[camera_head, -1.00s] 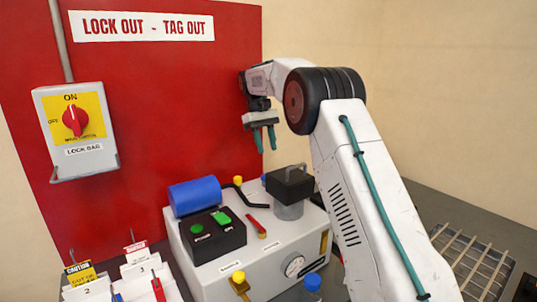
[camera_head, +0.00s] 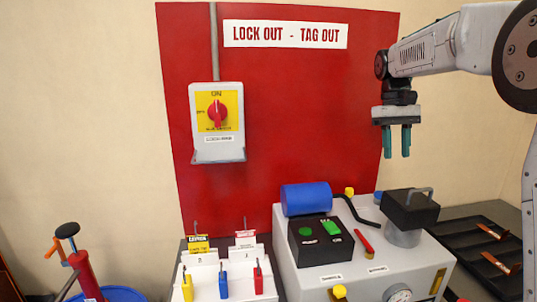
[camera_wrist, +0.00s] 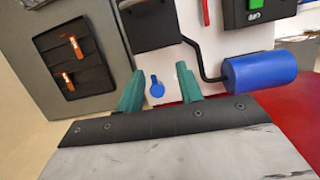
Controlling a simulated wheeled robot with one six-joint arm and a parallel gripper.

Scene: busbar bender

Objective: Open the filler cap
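A small round blue cap with a tab (camera_wrist: 157,87) shows in the wrist view, on the machine top between my fingers in the picture. In the head view, a bit of blue (camera_head: 378,196) shows behind the black box, mostly hidden; it seems to be the same cap. No label marks it as the filler cap. My gripper (camera_head: 397,152) is open and empty, pointing down, well above the machine's back edge. Its two green fingers also show in the wrist view (camera_wrist: 159,70), apart from the cap.
The machine (camera_head: 300,275) carries a black box with a handle (camera_head: 410,210), a blue cylinder (camera_head: 306,198), a bent black pipe (camera_head: 355,210) and a button box (camera_head: 318,242). The red lockout board (camera_head: 300,110) stands behind. A black tray (camera_head: 470,260) lies to the right.

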